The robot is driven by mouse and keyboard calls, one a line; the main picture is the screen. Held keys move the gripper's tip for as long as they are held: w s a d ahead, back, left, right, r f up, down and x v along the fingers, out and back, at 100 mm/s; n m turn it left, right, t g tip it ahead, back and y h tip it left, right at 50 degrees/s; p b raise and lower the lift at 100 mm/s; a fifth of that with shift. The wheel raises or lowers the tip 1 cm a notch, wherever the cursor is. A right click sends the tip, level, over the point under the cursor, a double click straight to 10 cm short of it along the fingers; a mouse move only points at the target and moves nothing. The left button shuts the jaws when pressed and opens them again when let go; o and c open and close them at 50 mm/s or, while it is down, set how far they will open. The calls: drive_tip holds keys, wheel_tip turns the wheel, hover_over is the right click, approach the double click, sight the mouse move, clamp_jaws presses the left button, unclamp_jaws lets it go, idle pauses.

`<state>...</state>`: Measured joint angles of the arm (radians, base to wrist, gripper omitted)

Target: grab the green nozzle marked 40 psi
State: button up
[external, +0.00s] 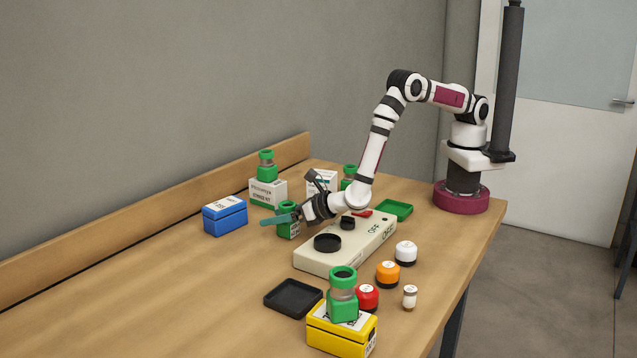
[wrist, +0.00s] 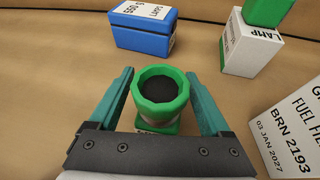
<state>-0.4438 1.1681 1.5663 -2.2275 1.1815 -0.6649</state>
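Several green nozzles with dark open tops are in view; I cannot read a 40 psi mark on any. One green nozzle (wrist: 160,118) stands upright between the teal fingers of my gripper (wrist: 160,75) in the wrist view. The fingers are spread on either side of it, open; I cannot tell whether either touches it. In the external view my gripper (external: 281,219) reaches low over this nozzle (external: 289,227) and partly hides it. Another green nozzle (external: 266,172) is on a white box, one (external: 343,305) is on a yellow box, and one (external: 348,172) is behind my arm.
A blue box (external: 225,216) lies left of my gripper, and a white box (wrist: 300,125) is close on the right in the wrist view. The beige pump unit (external: 345,245) stands right of my gripper. A black tray (external: 293,312) and small capped jars (external: 388,275) are nearer the front.

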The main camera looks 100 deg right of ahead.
clamp_jaws()
